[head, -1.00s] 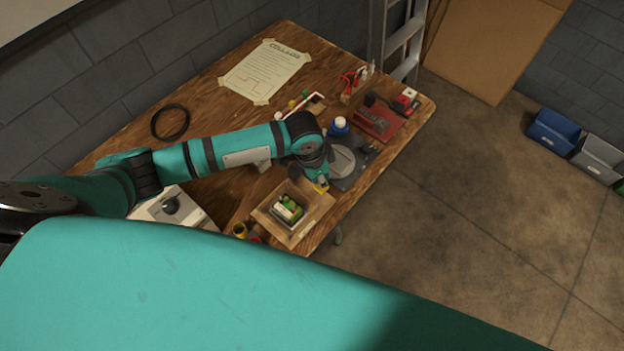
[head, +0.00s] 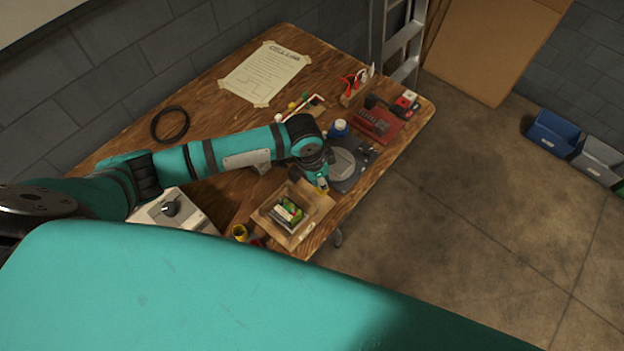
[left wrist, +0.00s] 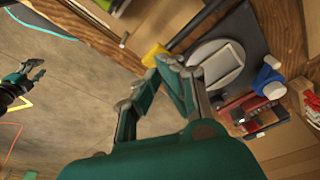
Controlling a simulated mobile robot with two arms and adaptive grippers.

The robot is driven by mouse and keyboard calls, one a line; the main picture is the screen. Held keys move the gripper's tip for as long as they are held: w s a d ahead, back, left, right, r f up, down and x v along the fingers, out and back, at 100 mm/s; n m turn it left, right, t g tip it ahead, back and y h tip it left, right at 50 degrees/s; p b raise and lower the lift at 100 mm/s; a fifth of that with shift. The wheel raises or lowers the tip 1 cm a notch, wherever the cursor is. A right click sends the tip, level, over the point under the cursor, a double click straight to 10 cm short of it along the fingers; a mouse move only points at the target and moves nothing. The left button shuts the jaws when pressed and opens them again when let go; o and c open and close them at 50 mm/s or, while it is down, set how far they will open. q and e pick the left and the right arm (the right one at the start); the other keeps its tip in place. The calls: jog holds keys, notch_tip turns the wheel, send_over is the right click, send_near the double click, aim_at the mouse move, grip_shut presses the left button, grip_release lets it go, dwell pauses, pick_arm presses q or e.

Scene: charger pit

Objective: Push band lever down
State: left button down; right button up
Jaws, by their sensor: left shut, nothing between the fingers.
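The band lever is a dark bar with a yellow grip (left wrist: 155,53) at its end, beside the round grey pad on a dark plate (left wrist: 250,28). In the head view the yellow grip (head: 321,190) is a small patch at my gripper, between plate and cardboard box. My left gripper (left wrist: 168,62) is shut and empty, its fingertips close against the yellow grip; I cannot tell whether they touch. In the head view my left gripper (head: 322,181) partly hides the lever. My right gripper (left wrist: 36,70) shows at the left of the wrist view, away from the bench, fingers apart.
An open cardboard box (head: 268,212) with a green-topped item stands beside the plate. A blue bottle with a white cap (head: 339,127) and a red tray (head: 380,125) lie beyond it. A white box with a black knob (head: 170,208) sits near the front. The wooden bench edge (head: 385,165) is close.

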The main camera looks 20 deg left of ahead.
pick_arm(q)
jog(key=shift+f, duration=0.2)
jog(key=shift+f, duration=0.5)
jog(key=shift+f+b, duration=0.4)
jog(key=shift+f, duration=0.6)
jog(key=shift+f+b, duration=0.3)
jog(key=shift+f, duration=0.35)
jog(key=shift+r, duration=0.15)
notch_tip(320, 180, up, 7)
jog(key=p, duration=0.8)
jog(key=shift+r, duration=0.2)
jog(key=shift+f, duration=0.1)
dwell(0.5)
